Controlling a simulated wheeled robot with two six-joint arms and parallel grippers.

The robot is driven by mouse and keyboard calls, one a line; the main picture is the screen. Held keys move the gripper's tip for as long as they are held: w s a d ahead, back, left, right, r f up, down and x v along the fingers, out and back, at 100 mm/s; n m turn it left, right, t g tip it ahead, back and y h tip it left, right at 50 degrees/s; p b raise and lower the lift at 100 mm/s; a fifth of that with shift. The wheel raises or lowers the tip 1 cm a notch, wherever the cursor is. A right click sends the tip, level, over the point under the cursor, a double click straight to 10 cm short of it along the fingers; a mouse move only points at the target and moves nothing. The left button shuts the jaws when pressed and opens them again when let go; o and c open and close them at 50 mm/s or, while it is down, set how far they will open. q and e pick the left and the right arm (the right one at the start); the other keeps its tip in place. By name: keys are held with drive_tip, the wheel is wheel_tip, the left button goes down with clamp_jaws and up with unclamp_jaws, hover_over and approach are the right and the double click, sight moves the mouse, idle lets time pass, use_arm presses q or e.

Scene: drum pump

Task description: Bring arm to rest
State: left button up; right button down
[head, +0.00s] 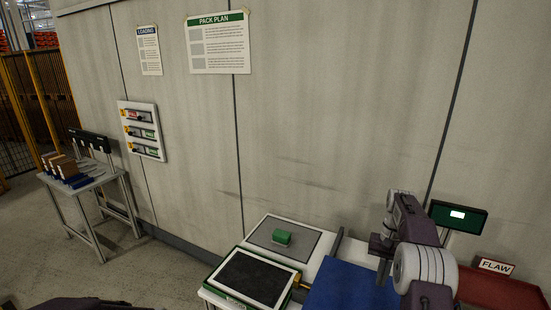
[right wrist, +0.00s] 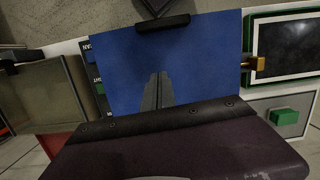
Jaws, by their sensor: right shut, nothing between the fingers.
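My right gripper (right wrist: 157,92) shows in the right wrist view with its two fingers shut together and nothing between them. It is over a blue mat (right wrist: 205,60), apart from the green block. In the head view my right arm rises at the right, in front of the blue mat (head: 345,290), and hides part of it; the fingertips cannot be made out there. A dark part of my own body shows at the bottom left of the head view. My left gripper is not in view.
A green block (head: 282,237) rests on a grey pad (head: 302,236); it also shows in the right wrist view (right wrist: 285,117). A dark-topped, green-edged panel (head: 232,292) lies nearby. A red tray (head: 500,292) by the FLAW sign (head: 495,266) and a display (head: 458,217) stand right.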

drive_tip(key=s+a+r+n, duration=0.2)
drive_tip(key=s+a+r, duration=0.1)
drive_tip(key=a, duration=0.4)
drive_tip(key=s+a+r+n, duration=0.1)
drive_tip(key=s+a+r, duration=0.25)
drive_tip(key=a, duration=0.25)
drive_tip(key=s+a+f+n+t, duration=0.2)
drive_tip(key=s+a+f, duration=0.3)
drive_tip(key=s+f, duration=0.4)
drive_tip(key=s+t, duration=0.1)
drive_tip(key=s, duration=0.4)
drive_tip(key=shift+a+f+h, duration=0.15)
drive_tip(key=shift+f+h, duration=0.25)
